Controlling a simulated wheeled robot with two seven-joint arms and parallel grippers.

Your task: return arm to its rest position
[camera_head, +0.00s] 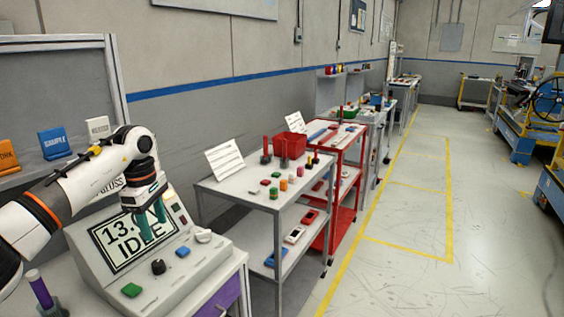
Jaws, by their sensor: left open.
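My left arm (80,187) comes in from the left, white with orange bands. Its gripper (152,226) points down in front of the screen of the dashboard module (210,262). The gripper has teal fingers, which are open with nothing seen between them. It covers part of the screen (120,240), where "13." and "IDLE" can be read. Whether the fingers touch the panel cannot be told. On the panel are a green button (132,290), a black knob (158,267), a blue button (183,251) and a white knob (203,236). My right gripper is not in view.
A grey table (240,190) with small coloured parts stands right of the module, with a red cart (345,165) behind it. Orange (8,155) and blue (54,144) holders sit on the left shelf. A purple cylinder (39,288) stands at lower left.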

